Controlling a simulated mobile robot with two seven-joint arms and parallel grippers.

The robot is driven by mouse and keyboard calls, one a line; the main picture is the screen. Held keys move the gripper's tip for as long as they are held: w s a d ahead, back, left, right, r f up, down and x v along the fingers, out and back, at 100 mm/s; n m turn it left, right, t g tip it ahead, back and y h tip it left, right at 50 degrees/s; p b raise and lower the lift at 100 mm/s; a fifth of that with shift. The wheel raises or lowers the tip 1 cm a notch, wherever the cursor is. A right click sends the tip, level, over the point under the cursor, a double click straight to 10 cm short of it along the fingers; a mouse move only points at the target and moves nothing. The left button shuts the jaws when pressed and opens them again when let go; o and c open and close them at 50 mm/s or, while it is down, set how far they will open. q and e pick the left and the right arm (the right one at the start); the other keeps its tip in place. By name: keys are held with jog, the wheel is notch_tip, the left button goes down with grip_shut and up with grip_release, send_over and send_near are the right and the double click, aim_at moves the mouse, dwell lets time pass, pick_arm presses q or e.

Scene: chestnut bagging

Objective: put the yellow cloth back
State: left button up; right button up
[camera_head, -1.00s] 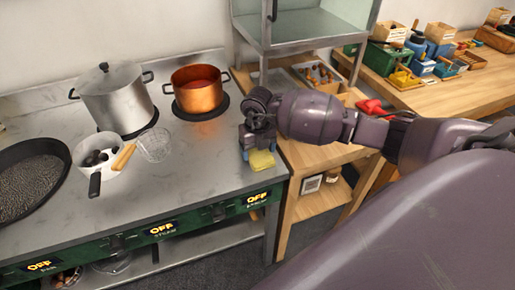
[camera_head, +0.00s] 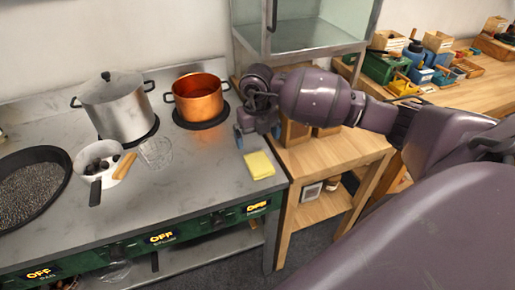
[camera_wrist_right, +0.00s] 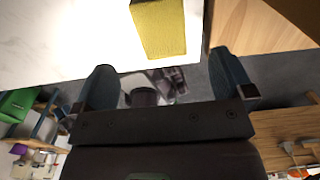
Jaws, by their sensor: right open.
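The yellow cloth (camera_head: 259,165) lies folded flat on the right front corner of the steel stove top (camera_head: 205,178). My right gripper (camera_head: 257,134) is open and empty, just behind the cloth in the head view, with a visible gap between them. In the right wrist view the cloth (camera_wrist_right: 158,27) shows at the top, beyond the two spread fingers (camera_wrist_right: 165,82), with nothing between them. My left gripper is not in view.
A copper pot (camera_head: 198,99), a steel stockpot (camera_head: 117,106) and a white pan of chestnuts (camera_head: 108,164) stand on the stove. A wooden table (camera_head: 335,150) adjoins its right side. The stove top left of the cloth is clear.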

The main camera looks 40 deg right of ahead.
jog(key=shift+r, duration=1.85)
